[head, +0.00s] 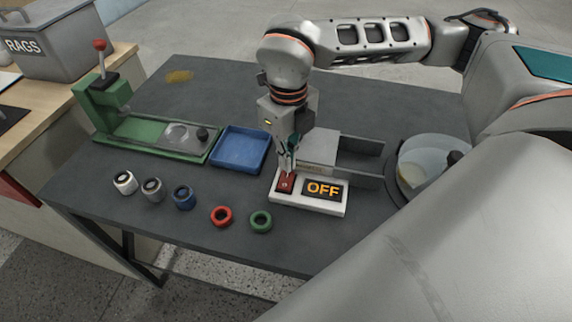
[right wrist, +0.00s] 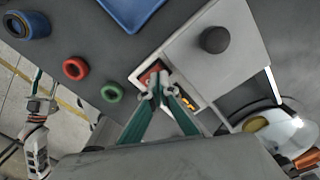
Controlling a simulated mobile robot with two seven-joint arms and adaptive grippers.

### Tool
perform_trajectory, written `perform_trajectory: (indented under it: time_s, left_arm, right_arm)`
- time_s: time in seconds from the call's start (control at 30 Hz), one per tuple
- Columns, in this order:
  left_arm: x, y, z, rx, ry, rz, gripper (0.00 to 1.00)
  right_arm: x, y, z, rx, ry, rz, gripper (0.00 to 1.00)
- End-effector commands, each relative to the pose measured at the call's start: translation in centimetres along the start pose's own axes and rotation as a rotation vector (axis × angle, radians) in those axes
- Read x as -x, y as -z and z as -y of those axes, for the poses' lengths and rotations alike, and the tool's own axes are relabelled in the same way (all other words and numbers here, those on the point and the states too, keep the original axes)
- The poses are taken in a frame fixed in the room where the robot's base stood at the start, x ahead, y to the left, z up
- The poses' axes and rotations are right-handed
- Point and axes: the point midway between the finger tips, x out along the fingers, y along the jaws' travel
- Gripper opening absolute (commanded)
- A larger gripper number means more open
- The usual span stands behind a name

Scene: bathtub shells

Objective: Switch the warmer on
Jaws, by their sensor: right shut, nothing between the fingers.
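The white switch box (head: 309,205) stands on the dark table, with a red rocker switch (head: 285,184) at its left and a display (head: 323,189) reading OFF in orange. My right gripper (head: 288,171) points down at the rocker with its fingers together and nothing between them. In the right wrist view its fingertips (right wrist: 158,91) are at the red rocker (right wrist: 149,74) and cover part of it; I cannot tell whether they press it. My left gripper (right wrist: 38,88) shows small at the left of the right wrist view; its jaw state is unclear.
A grey metal fixture (head: 335,150) stands behind the box, and a clear round bowl (head: 432,162) is at its right. A blue tray (head: 240,149) and a green press (head: 150,133) are to the left. Several rings, including a red one (head: 221,216) and a green one (head: 261,221), lie in front.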

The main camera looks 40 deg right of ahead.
Motion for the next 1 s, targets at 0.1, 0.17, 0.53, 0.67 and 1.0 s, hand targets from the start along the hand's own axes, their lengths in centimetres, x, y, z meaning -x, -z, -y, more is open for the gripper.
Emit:
perform_trajectory:
  time_s: [0.1, 0.17, 0.53, 0.67, 1.0]
  left_arm:
    - [-0.1, 0.1, 0.1, -0.001, 0.002, -0.003, 0.38]
    - [-0.2, 0.2, 0.2, -0.001, 0.003, -0.004, 0.38]
    - [-0.4, 0.0, 0.2, -0.001, 0.004, -0.004, 0.38]
    - [-0.4, -0.1, 0.2, -0.001, 0.003, -0.002, 0.38]
    - [-0.1, -1.1, -0.2, 0.002, -0.002, 0.013, 0.38]
  right_arm:
    - [-0.1, 0.0, 0.0, 0.0, 0.0, 0.0, 0.0]
    - [-0.2, 0.0, 0.0, 0.0, 0.0, -0.001, 0.0]
    - [-0.7, 0.0, 0.0, 0.0, 0.0, -0.001, 0.0]
    - [-0.9, 0.0, 0.0, 0.0, 0.0, -0.001, 0.0]
    - [-1.4, 0.0, 0.0, 0.0, 0.0, 0.0, 0.0]
